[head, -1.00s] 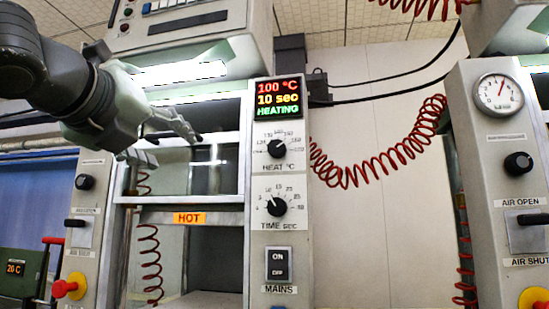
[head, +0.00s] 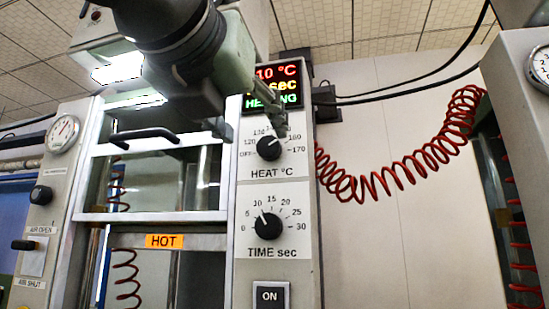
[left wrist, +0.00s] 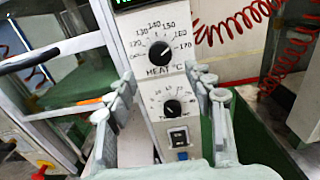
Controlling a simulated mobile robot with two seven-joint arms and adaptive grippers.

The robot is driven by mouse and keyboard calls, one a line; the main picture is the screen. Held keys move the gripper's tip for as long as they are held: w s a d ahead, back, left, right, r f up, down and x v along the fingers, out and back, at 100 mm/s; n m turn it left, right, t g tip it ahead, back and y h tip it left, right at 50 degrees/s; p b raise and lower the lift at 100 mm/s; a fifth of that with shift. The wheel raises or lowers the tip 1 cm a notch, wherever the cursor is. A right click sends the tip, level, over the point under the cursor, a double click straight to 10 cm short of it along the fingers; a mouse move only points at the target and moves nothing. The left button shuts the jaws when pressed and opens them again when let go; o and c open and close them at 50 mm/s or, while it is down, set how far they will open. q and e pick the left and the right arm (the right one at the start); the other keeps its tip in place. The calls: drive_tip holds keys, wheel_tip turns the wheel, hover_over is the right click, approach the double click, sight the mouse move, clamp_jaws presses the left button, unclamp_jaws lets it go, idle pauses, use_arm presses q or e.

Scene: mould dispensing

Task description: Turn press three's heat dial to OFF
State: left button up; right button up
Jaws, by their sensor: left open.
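The black heat dial (head: 269,147) is on press three's grey front panel, under the lit display (head: 285,88). Its white mark points to the upper right, toward the high numbers. The dial also shows in the left wrist view (left wrist: 159,51), with the OFF end of its scale at lower left. My right gripper is out of view.
The time dial (head: 268,226) and mains switch (head: 271,297) are lower on the panel. Left are a black handle (head: 145,137) and an orange HOT label (head: 164,241). A red coiled hose (head: 400,165) hangs right of the panel, before a bare wall.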

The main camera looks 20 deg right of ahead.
sight(267, 147)
use_arm(q)
drive_tip(key=x, duration=0.6)
drive_tip(key=shift+d+r+p, duration=0.15)
drive_tip(key=shift+p, duration=0.2)
drive_tip(key=shift+w+d, duration=0.35)
drive_tip(key=shift+w, duration=0.25)
drive_tip(key=c, duration=1.1)
drive_tip(key=shift+c, duration=0.3)
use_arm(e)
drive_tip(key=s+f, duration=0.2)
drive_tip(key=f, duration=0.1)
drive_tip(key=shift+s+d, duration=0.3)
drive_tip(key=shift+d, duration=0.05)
